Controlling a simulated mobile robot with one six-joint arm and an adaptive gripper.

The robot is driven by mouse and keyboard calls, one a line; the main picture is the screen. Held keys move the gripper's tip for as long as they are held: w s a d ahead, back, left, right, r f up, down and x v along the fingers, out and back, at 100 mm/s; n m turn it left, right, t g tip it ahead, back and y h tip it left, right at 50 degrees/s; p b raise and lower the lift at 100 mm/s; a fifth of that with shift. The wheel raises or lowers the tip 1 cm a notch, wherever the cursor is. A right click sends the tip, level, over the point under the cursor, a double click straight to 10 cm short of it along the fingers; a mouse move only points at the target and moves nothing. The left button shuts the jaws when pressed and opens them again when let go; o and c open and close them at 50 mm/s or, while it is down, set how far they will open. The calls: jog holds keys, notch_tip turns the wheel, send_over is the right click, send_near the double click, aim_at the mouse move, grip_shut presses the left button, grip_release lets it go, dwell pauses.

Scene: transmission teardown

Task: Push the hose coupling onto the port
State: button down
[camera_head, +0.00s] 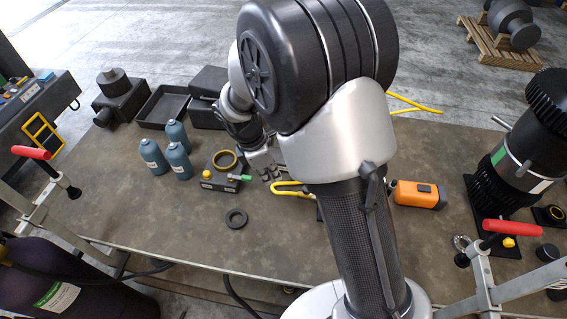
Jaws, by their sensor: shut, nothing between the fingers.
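A small dark box (221,181) with a yellow ring on top and a yellow knob stands on the bench, left of centre. A small green fitting (243,177) sticks out at its right side; I cannot tell whether this is the port or the coupling. A yellow hose (289,187) lies just right of my gripper, its far part hidden behind my arm. My gripper (268,177) is shut and empty, beside the box's right side, close to the green fitting. Whether it touches the fitting cannot be told. No separate hose coupling is clearly visible.
Several blue-grey bottles (177,135) stand left of the box. A black ring (236,218) lies in front of it. Dark trays (161,105) sit behind. The bench's front left is clear.

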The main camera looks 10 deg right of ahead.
jog(key=b+x, duration=0.1)
jog(key=x, duration=0.8)
jog(key=shift+f+b, duration=0.3)
jog(key=shift+f, duration=0.15)
jog(key=d, duration=0.3)
jog(key=shift+w+f, duration=0.15)
jog(key=shift+f, duration=0.2)
jog(key=shift+d, duration=0.5)
jog(key=d, duration=0.1)
jog(key=s+d, duration=0.1)
jog(key=d, duration=0.1)
jog(key=shift+s, duration=0.1)
